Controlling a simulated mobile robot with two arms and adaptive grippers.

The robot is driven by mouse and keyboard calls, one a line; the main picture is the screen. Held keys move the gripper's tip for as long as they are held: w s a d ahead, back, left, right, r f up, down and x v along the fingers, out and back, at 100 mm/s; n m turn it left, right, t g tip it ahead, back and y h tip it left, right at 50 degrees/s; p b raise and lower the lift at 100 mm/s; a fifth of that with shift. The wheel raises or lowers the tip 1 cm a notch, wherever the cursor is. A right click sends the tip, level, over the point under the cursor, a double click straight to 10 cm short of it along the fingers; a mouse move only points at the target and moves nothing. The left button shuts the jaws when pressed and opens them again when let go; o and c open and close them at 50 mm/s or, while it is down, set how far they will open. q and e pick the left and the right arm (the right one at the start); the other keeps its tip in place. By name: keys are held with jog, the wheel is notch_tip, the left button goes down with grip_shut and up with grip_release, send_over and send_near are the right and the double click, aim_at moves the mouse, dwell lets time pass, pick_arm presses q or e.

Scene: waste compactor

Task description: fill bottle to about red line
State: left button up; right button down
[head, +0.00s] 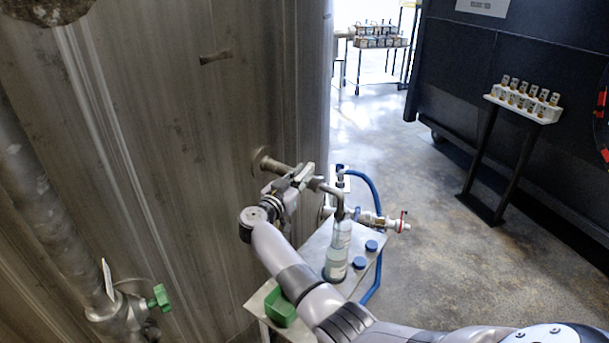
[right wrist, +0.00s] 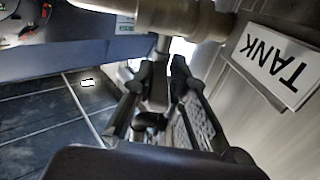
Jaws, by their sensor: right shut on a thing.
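A clear bottle (head: 338,250) stands upright on a small metal table, below the bent spout (head: 334,192) of a tap pipe from the big metal tank (head: 200,110). Its liquid level and the red line are too small to make out. My right gripper (head: 291,184) is at the tap's valve, left of the bottle. In the right wrist view its fingers (right wrist: 163,95) are closed on the valve handle just below the pipe (right wrist: 180,18); the handle is mostly hidden. A white TANK sign (right wrist: 276,62) is beside it. My left gripper is not in view.
The small table (head: 314,250) also holds blue caps (head: 371,246) and a green box (head: 280,306). A blue hose (head: 375,192) and a side valve (head: 385,221) stand at its right. Another green-handled valve (head: 159,297) is lower left. A rack of samples (head: 525,103) stands right; floor between is clear.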

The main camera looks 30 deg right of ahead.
jog(key=shift+w+a+f+m+g+h+b, duration=0.15)
jog(key=shift+w+m+g+h+b, duration=0.2)
jog(key=shift+m+g+b, duration=0.3)
jog(key=shift+g, duration=0.35)
jog(key=shift+r, duration=0.2)
jog(key=c, duration=1.6)
grip_release()
jog(key=shift+o, duration=0.2)
jog(key=shift+s+a+f, duration=0.1)
jog(key=shift+a, duration=0.4)
jog(key=v, duration=0.6)
jog(key=shift+a, duration=0.25)
